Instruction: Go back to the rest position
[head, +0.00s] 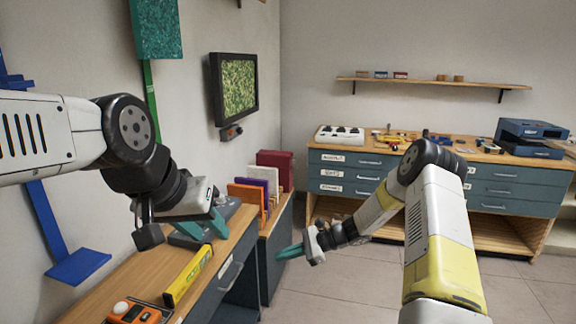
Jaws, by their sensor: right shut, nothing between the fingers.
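My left gripper (210,228), with teal fingers, hangs over the wooden-topped workbench (143,278) at the left. Its fingers are seen at a slant in front of a grey device (190,239), and I cannot tell how far apart they are. My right gripper (281,254) has its teal fingers together and empty. It points left in front of the blue-grey side of the low cabinet. I cannot tell whether it touches the cabinet.
A yellow level (187,275) and an orange device (133,313) lie on the near bench. Upright coloured boards (262,184) stand behind. A drawer bench (345,157) lines the back wall. A blue bracket (78,266) juts at left. Tiled floor (372,280) between is clear.

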